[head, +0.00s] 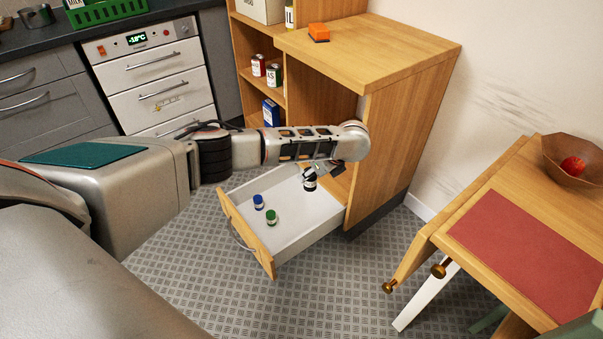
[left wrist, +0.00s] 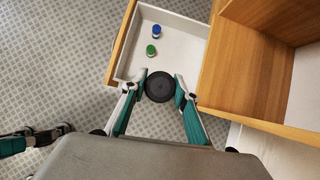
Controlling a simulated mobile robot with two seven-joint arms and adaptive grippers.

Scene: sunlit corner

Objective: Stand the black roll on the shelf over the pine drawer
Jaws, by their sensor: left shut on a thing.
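The black roll (head: 310,184) is a short dark cylinder with a pale label. My left gripper (head: 313,172) is shut on it and holds it over the open pine drawer (head: 308,222), near its cabinet end. In the left wrist view, the roll's round black top (left wrist: 160,86) sits between the two fingers of the left gripper (left wrist: 161,80). The shelf over the drawer is the open compartment (left wrist: 262,75) beside it; in the head view my arm partly covers it. Teal and black parts, apparently my right gripper (left wrist: 42,134), show small at the left wrist view's edge.
A blue-capped jar (head: 258,202) and a green-capped jar (head: 271,216) stand in the drawer. The cabinet top (head: 375,50) carries an orange block (head: 319,32). Cans and a blue box (head: 271,112) stand on side shelves. A table with a red mat (head: 525,250) is at right.

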